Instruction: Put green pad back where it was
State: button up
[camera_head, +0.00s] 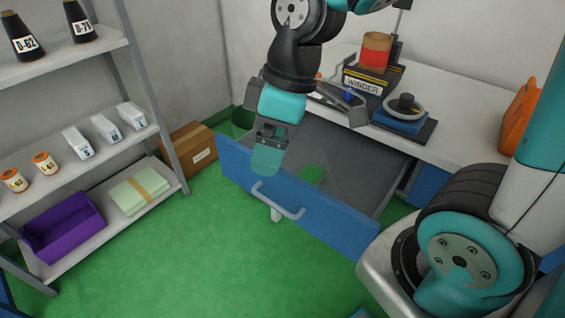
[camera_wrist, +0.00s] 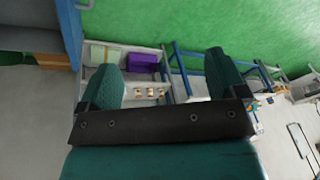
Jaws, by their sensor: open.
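A small flat green pad (camera_head: 312,174) lies on the grey floor of the open drawer, near the inside of its blue front (camera_head: 325,218). The drawer is pulled out from under the white worktop. My gripper (camera_head: 268,158) hangs over the left part of the drawer front, left of the pad and apart from it. In the wrist view its two teal fingers (camera_wrist: 167,72) stand wide apart with nothing between them. The pad does not show clearly in the wrist view.
A shelf rack (camera_head: 95,150) on the left holds cones, white boxes, small rolls, a purple bin (camera_head: 62,228) and a pale green stack (camera_head: 139,190). A cardboard box (camera_head: 190,150) stands beside it. A winder (camera_head: 363,80) is on the worktop (camera_head: 455,130). The green floor ahead is clear.

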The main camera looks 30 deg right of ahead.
jog(key=s+a+r+m, duration=0.3)
jog(key=s, duration=0.5)
jog(key=shift+s+m+y, duration=0.15)
jog(key=shift+m+y, duration=0.15)
jog(key=shift+y, duration=0.1)
jog(key=shift+c, duration=0.4)
